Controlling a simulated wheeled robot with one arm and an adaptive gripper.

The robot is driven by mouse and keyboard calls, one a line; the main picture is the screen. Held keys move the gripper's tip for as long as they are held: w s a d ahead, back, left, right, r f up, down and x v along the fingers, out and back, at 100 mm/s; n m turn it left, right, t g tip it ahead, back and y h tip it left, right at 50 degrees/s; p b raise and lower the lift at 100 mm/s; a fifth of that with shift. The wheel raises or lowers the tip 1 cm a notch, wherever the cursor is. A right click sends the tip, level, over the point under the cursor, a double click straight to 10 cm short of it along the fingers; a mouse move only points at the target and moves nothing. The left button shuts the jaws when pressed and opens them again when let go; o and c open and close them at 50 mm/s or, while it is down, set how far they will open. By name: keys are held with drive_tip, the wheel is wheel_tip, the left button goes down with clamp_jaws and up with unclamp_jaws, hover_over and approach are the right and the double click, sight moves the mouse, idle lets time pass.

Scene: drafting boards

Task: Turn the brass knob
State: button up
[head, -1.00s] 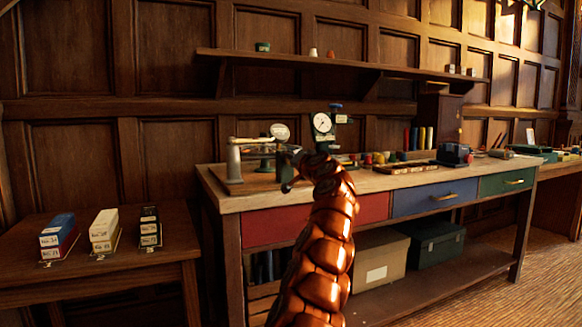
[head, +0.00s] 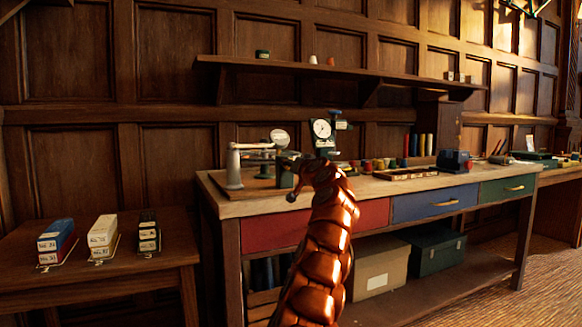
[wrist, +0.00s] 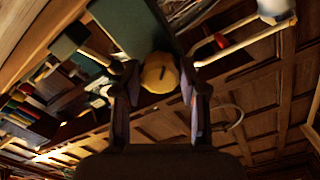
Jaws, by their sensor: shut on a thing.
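The brass knob (wrist: 157,75) is round and yellow, with a short dark mark on its face. In the wrist view it sits between the two fingertips of my gripper (wrist: 159,82), which is shut on it from both sides. A dark green block (wrist: 130,22) is right behind the knob. In the head view my gripper (head: 289,176) is at the bench's left part, by a device with a grey post (head: 234,167). My copper-coloured arm hides the knob there.
The workbench (head: 235,207) has red, blue and green drawers. A dial gauge (head: 321,129) stands just behind my wrist. Spools and a tray (head: 405,174) lie further right. A low side table (head: 110,275) with small boxes stands left. A shelf (head: 340,74) runs above.

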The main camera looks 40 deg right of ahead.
drive_tip(key=o, duration=1.1)
drive_tip(key=shift+o, duration=0.2)
drive_tip(key=shift+s, duration=0.1)
drive_tip(key=v, duration=1.1)
drive_tip(key=shift+s, duration=0.4)
drive_tip(key=shift+a, duration=0.1)
idle(0.3)
idle(0.5)
